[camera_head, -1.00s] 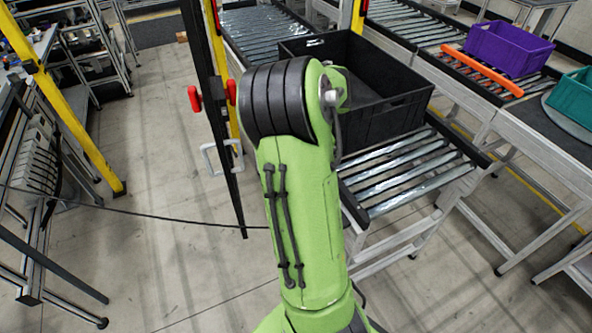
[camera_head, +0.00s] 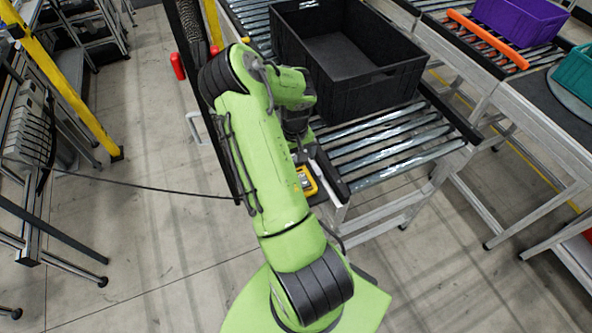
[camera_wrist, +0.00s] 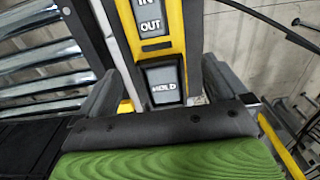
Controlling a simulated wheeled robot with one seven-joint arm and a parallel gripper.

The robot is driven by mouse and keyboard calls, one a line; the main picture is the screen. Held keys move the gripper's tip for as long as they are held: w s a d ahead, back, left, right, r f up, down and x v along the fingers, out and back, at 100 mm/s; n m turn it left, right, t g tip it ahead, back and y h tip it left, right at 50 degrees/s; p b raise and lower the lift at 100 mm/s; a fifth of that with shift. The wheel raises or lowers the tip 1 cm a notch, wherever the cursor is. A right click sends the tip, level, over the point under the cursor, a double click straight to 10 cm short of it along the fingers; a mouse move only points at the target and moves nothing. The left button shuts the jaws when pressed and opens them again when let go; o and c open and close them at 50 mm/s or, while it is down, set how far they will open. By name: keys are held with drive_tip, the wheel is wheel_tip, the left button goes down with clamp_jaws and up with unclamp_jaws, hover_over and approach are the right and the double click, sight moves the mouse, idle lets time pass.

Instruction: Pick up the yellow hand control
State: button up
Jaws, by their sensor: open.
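The yellow hand control (camera_wrist: 190,45) runs down the upper middle of the wrist view, with grey buttons marked IN, OUT and HOLD. In the head view, a small part of the yellow hand control (camera_head: 309,184) shows at the near left corner of the roller conveyor, mostly behind my arm. My gripper (camera_wrist: 163,80) is open, with one dark finger on each side of the control's lower end. I cannot tell whether either finger touches it. In the head view, my gripper (camera_head: 302,155) points down just above the control and is partly hidden.
A large black crate (camera_head: 400,88) stands on the roller conveyor (camera_head: 395,140) close to the right of my arm. Bare rollers lie in front of it. A dark post with a red handle (camera_head: 177,66) stands left of my arm. A cable (camera_head: 130,208) crosses the open floor.

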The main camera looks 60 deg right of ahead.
sight(295, 163)
wheel_tip(295, 163, down, 4)
drive_tip(key=shift+w+d+r, duration=0.1)
drive_tip(key=shift+r, duration=0.15)
drive_tip(key=shift+c, duration=1.1)
drive_tip(key=c, duration=1.2)
drive_tip(key=shift+o, duration=0.2)
wheel_tip(295, 163, up, 10)
drive_tip(key=shift+r, duration=0.1)
